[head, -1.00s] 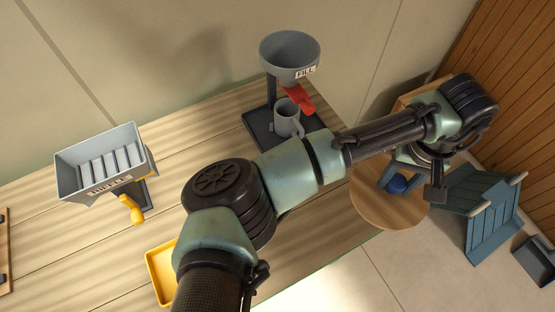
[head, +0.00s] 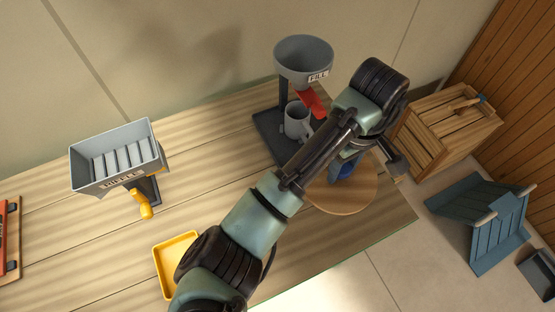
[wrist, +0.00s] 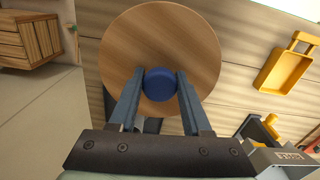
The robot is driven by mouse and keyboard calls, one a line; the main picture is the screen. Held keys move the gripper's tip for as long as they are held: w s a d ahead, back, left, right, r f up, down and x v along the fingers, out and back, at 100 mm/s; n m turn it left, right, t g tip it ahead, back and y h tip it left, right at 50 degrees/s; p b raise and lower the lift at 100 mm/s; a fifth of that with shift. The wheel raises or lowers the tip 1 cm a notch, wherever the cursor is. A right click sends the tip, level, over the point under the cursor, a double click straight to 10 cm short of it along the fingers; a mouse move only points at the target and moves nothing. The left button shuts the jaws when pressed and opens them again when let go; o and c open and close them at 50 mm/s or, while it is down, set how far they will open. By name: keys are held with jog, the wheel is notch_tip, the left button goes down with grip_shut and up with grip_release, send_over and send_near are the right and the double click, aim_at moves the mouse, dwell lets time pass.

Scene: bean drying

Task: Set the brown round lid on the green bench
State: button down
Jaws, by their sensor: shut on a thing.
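The brown round lid (head: 338,203) hangs level at the right end of the wood-topped bench (head: 105,243), which has a thin green edge. Its blue knob (head: 346,170) is partly hidden by my arm in the head view. My gripper (wrist: 160,82) is shut on the blue knob, with one finger on each side, as the wrist view shows. The lid's wooden disc (wrist: 190,38) fills the middle of that view. I cannot tell whether the lid touches the bench top.
A grey funnel stand (head: 303,55) with a mug (head: 296,120) stands just left of the lid. A riffle box (head: 115,160) and a yellow tray (head: 163,268) are further left. A wooden crate (head: 425,150) and a blue-green slatted stand (head: 480,225) are on the right.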

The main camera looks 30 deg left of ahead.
jog(key=s+a+f+n, duration=0.5)
jog(key=s+a+f, duration=0.3)
jog(key=s, duration=0.5)
jog(key=shift+a+f+p, duration=0.15)
jog(key=shift+f+p, duration=0.45)
jog(key=shift+f, duration=4.6)
jog(key=shift+f, duration=0.1)
jog(key=shift+f, duration=0.1)
jog(key=shift+c, duration=1.8)
grip_release()
